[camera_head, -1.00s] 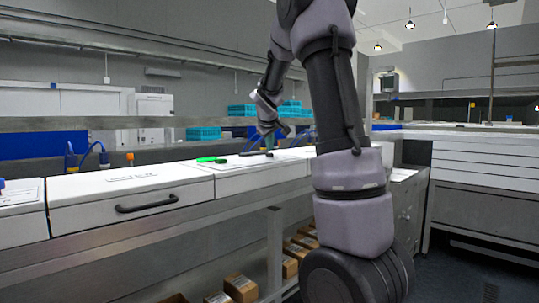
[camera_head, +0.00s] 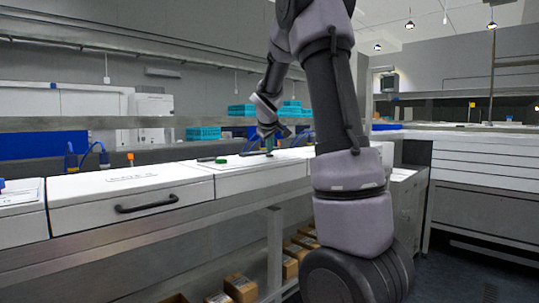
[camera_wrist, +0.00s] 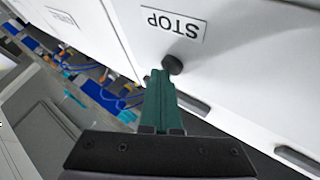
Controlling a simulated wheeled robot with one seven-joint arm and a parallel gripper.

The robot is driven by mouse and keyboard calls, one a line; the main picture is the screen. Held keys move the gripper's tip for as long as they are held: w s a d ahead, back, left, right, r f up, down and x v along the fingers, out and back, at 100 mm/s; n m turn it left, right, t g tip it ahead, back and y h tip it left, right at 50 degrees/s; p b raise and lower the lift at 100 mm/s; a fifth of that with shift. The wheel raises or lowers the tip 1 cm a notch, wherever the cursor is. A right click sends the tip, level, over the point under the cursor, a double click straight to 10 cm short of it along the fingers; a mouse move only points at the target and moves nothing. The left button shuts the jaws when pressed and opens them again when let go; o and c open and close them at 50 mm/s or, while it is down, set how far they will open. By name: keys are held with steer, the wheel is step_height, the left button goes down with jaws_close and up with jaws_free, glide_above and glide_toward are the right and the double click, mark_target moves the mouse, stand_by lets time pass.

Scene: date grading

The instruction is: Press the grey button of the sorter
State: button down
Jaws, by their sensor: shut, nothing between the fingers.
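The sorter is a white box; its top (camera_wrist: 245,70) fills much of the wrist view, and it also shows in the head view (camera_head: 262,176). A round dark grey button (camera_wrist: 173,64) stands on this top beside a label (camera_wrist: 173,23) reading STOP, seen upside down. My gripper (camera_wrist: 160,74) has its green fingers shut together and empty. Its tips lie right at the button's edge in the wrist view; I cannot tell whether they press it. In the head view my gripper (camera_head: 269,151) points down at the sorter's top. A green button (camera_head: 220,161) sits to its left.
A white drawer unit with a black handle (camera_head: 147,203) stands left of the sorter. Turquoise crates (camera_head: 203,133) are behind. Cardboard boxes (camera_head: 240,287) lie on the low shelf. Blue fittings and hoses (camera_wrist: 105,95) show at left in the wrist view.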

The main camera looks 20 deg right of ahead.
mark_target(270, 155)
steer(key=shift+r, duration=0.85)
steer(key=shift+r, duration=2.55)
